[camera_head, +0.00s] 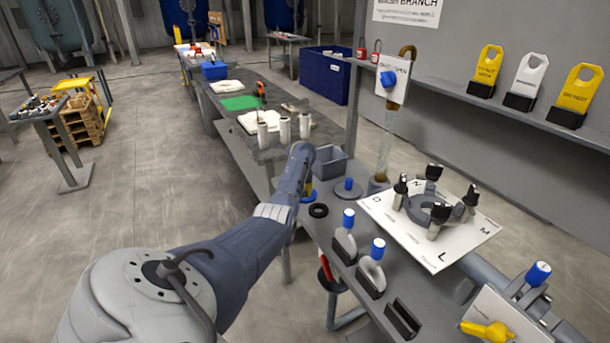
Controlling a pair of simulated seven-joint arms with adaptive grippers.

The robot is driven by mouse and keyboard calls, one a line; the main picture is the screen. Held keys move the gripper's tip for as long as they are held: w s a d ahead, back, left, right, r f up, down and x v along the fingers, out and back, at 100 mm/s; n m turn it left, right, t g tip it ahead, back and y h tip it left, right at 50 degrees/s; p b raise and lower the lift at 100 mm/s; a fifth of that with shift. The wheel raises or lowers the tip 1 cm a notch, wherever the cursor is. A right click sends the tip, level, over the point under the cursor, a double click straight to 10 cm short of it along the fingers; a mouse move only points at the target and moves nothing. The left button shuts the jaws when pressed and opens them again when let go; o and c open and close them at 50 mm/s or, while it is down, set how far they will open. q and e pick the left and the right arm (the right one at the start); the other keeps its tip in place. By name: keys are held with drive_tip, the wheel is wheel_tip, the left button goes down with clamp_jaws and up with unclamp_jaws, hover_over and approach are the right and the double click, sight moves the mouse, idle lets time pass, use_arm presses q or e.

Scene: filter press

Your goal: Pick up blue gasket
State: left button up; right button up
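A blue ring-like piece (307,199), which looks like the blue gasket, lies on the grey bench near its left edge. My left arm comes in from the lower left and covers part of it. The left wrist end is above and beside this spot, and its fingers are hidden behind the arm, so I cannot see whether they touch the blue piece. A black ring (318,210) lies just to the right of the blue piece. My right gripper does not show.
A grey bin (328,162) and a grey disc with a blue knob (347,187) are close by. Blue-topped parts in black holders (344,240) stand nearer. A white lettered board (462,238) carries a ring with upright clamps. A wall shelf (520,112) holds tags.

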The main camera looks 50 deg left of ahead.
use_arm(q)
drive_tip(key=shift+c, duration=0.4)
clamp_jaws()
